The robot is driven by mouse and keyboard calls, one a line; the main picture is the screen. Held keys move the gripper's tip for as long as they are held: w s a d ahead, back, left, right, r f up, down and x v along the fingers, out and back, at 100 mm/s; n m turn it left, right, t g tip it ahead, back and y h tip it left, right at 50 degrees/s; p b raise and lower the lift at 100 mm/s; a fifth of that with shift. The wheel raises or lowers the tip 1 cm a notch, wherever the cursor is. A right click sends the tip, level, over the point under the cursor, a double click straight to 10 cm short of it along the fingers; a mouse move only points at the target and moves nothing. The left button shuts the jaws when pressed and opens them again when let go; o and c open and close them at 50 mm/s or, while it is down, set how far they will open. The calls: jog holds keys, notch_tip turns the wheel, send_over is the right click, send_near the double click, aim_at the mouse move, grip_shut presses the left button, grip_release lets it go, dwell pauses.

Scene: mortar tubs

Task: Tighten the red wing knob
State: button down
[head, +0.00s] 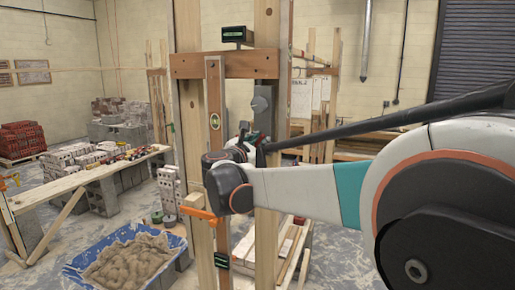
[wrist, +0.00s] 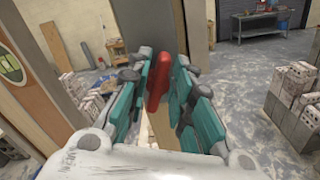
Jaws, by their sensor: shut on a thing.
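The red wing knob (wrist: 157,92) stands up between the teal fingers of my gripper (wrist: 158,82) in the wrist view. The fingers are shut on it from both sides, and its upper end shows above them. Its base and what it is mounted on are mostly hidden. In the head view my gripper (head: 250,142) is at the wooden upright frame, beside the vertical board with a green level vial (head: 214,120). My own wrist and arm cover much of it there, and I cannot make out the knob clearly.
An orange clamp (head: 199,214) grips the frame's left post below my wrist. A blue tub of mortar (head: 72,272) stands on the floor at lower left. A plank bench (head: 88,178) with small items is behind it. Grey blocks (wrist: 296,103) stack at right in the wrist view.

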jog(key=m+b, duration=0.1)
jog(key=m, duration=0.3)
jog(key=m+b, duration=0.1)
jog(key=m, duration=0.3)
jog(key=f+m+b, duration=0.1)
jog(key=m+b, duration=0.1)
jog(key=m, duration=0.2)
jog(key=shift+s+d+m, duration=0.15)
jog(key=shift+d+m, duration=0.15)
jog(key=shift+m, duration=0.1)
dwell(0.3)
jog(key=c, duration=1.6)
grip_release()
jog(key=shift+c, duration=0.2)
